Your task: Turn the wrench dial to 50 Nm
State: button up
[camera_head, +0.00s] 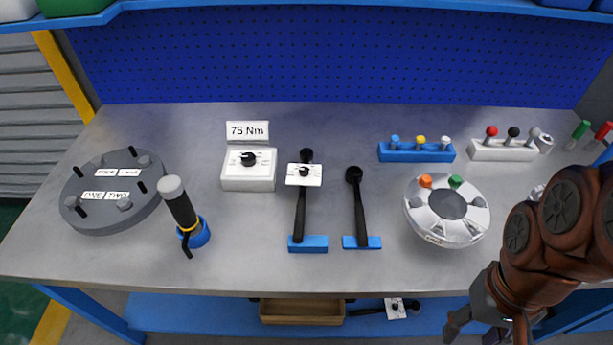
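A wrench (299,215) stands on the bench with its handle end in a blue block (307,244). Near its head is a white dial plate (292,181) with a black knob (303,172); its markings are too small to read. To its left, a white box (248,181) carries another black knob (248,159) on a scale, and a sign (248,131) behind it reads "75 Nm". My gripper (487,328) is at the bottom right, in front of the bench edge, well away from both knobs. Its fingers look spread and empty, partly cut off by the frame.
A second black wrench (360,212) stands right of the first. A grey flanged disc (94,215) and a black-handled tool (181,207) are at left. A round silver shell (421,222) is at right. Blue (432,157) and white (487,155) racks stand behind it.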

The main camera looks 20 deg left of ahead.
aim_at(304, 171)
jog(key=u, duration=0.55)
jog(key=k, duration=0.65)
jog(key=u, duration=1.25)
jog(key=i, duration=1.1)
jog(key=z, duration=0.55)
